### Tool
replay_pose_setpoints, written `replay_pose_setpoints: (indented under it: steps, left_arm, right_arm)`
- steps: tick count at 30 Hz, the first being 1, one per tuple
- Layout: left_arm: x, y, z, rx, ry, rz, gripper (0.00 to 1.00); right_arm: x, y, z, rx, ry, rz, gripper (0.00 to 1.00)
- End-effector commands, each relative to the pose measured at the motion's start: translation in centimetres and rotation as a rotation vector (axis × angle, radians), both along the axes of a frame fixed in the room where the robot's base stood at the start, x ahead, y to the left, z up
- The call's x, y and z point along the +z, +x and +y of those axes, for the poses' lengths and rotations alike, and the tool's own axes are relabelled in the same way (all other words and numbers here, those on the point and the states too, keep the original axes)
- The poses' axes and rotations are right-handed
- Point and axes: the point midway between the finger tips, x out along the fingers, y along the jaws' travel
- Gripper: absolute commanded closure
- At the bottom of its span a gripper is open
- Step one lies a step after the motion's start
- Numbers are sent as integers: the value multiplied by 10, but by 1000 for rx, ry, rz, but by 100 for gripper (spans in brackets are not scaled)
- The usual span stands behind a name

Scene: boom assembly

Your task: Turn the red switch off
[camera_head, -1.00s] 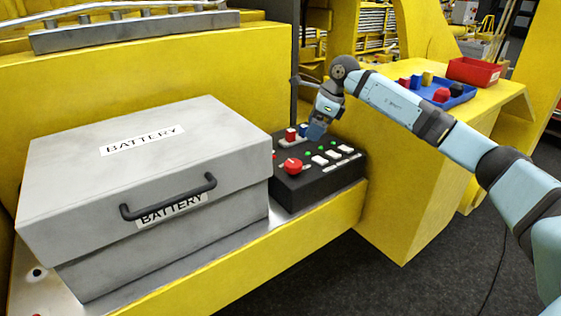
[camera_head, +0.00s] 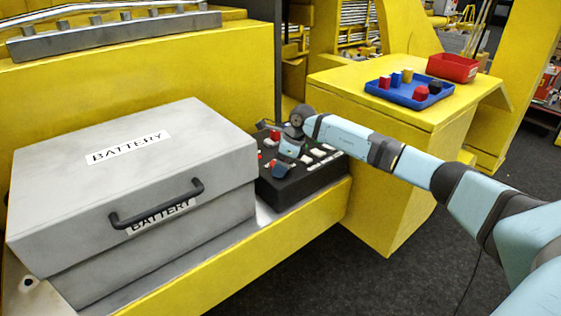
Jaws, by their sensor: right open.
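A black control box (camera_head: 305,187) sits on the yellow ledge, right of the grey battery box. A red switch piece (camera_head: 275,135) stands at the back of its top panel. A red round knob (camera_head: 274,163) near the front left of the panel is partly hidden by my right gripper. My right gripper (camera_head: 283,164) points down over the front left of the panel, at the knob. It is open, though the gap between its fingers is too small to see. I cannot tell whether it touches the knob. My left gripper is out of view.
The large grey battery box (camera_head: 130,185) with a dark handle stands close on the left. A blue tray (camera_head: 408,97) with several coloured blocks and a red bin (camera_head: 453,68) rest on the yellow surface at the right. Dark floor is open at the front right.

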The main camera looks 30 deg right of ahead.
Motion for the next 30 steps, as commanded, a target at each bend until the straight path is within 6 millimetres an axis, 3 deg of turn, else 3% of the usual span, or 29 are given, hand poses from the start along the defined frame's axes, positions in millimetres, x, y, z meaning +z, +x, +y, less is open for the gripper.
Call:
replay_pose_setpoints:
  steps: [4,10,20,30]
  left_arm:
    - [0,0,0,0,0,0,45]
    - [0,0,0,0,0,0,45]
    - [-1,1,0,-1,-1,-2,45]
    - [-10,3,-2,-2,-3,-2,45]
  right_arm:
    - [0,0,0,0,0,0,21]
    - [0,0,0,0,0,0,67]
    - [0,0,0,-32,0,0,67]
    - [-1,-1,1,-241,0,-2,67]
